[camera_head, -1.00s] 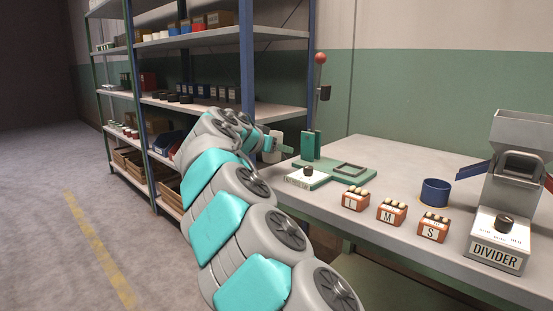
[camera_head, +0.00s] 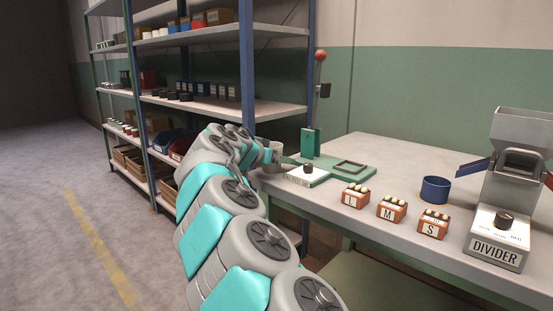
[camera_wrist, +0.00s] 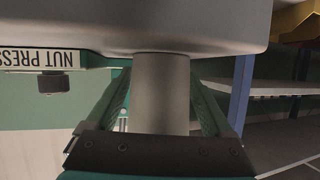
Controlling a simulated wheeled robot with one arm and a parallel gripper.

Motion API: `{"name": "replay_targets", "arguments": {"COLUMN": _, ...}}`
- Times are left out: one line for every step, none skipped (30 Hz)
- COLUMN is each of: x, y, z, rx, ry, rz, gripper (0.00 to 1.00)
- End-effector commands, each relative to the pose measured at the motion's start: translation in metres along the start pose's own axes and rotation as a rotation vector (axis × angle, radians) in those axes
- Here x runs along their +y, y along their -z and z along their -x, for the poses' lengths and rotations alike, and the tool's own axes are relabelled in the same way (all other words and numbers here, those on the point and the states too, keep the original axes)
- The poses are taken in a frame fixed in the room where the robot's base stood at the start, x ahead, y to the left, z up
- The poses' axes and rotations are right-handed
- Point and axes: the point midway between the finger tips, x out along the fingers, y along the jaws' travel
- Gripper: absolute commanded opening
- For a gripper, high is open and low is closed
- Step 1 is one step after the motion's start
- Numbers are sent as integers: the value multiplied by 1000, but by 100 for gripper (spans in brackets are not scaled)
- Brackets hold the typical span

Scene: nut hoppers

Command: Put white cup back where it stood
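The white cup (camera_wrist: 161,95) is upright between the two fingers of my gripper (camera_wrist: 162,105) in the wrist view, which is upside down. The fingers close in on the cup from both sides. The cup's lower end meets the tabletop edge in that view; whether it rests on the table is hard to tell. In the head view the cup (camera_head: 274,148) shows pale at the table's far left corner, partly hidden by my wrist. My gripper (camera_head: 284,161) is there too, beside the nut press.
The nut press (camera_head: 306,174) stands just right of the cup, its label (camera_wrist: 40,58) close in the wrist view. The table (camera_head: 410,165) also holds L, M and S boxes (camera_head: 391,209), a blue ring-shaped container (camera_head: 436,190) and the divider (camera_head: 495,240). Shelves (camera_head: 220,105) stand behind left.

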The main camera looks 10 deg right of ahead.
Motion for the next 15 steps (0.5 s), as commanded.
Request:
{"name": "replay_targets", "arguments": {"x": 0, "y": 0, "z": 0, "rx": 0, "ry": 0, "rz": 0, "gripper": 93}}
{"name": "replay_targets", "arguments": {"x": 0, "y": 0, "z": 0, "rx": 0, "ry": 0, "rz": 0, "gripper": 96}}
{"name": "replay_targets", "arguments": {"x": 0, "y": 0, "z": 0, "rx": 0, "ry": 0, "rz": 0, "gripper": 98}}
{"name": "replay_targets", "arguments": {"x": 0, "y": 0, "z": 0, "rx": 0, "ry": 0, "rz": 0, "gripper": 98}}
{"name": "replay_targets", "arguments": {"x": 0, "y": 0, "z": 0, "rx": 0, "ry": 0, "rz": 0, "gripper": 98}}
{"name": "replay_targets", "arguments": {"x": 0, "y": 0, "z": 0, "rx": 0, "ry": 0, "rz": 0, "gripper": 98}}
{"name": "replay_targets", "arguments": {"x": 0, "y": 0, "z": 0, "rx": 0, "ry": 0, "rz": 0, "gripper": 98}}
{"name": "replay_targets", "arguments": {"x": 0, "y": 0, "z": 0, "rx": 0, "ry": 0, "rz": 0, "gripper": 98}}
{"name": "replay_targets", "arguments": {"x": 0, "y": 0, "z": 0, "rx": 0, "ry": 0, "rz": 0, "gripper": 98}}
{"name": "replay_targets", "arguments": {"x": 0, "y": 1, "z": 0, "rx": 0, "ry": 0, "rz": 0, "gripper": 98}}
{"name": "replay_targets", "arguments": {"x": 0, "y": 2, "z": 1, "rx": 0, "ry": 0, "rz": 0, "gripper": 98}}
{"name": "replay_targets", "arguments": {"x": 0, "y": 4, "z": 2, "rx": 0, "ry": 0, "rz": 0, "gripper": 98}}
{"name": "replay_targets", "arguments": {"x": 0, "y": 6, "z": 2, "rx": 0, "ry": 0, "rz": 0, "gripper": 98}}
{"name": "replay_targets", "arguments": {"x": -1, "y": 4, "z": 5, "rx": 1, "ry": 1, "rz": 0, "gripper": 98}}
{"name": "replay_targets", "arguments": {"x": -1, "y": 3, "z": 10, "rx": 2, "ry": 1, "rz": 0, "gripper": 98}}
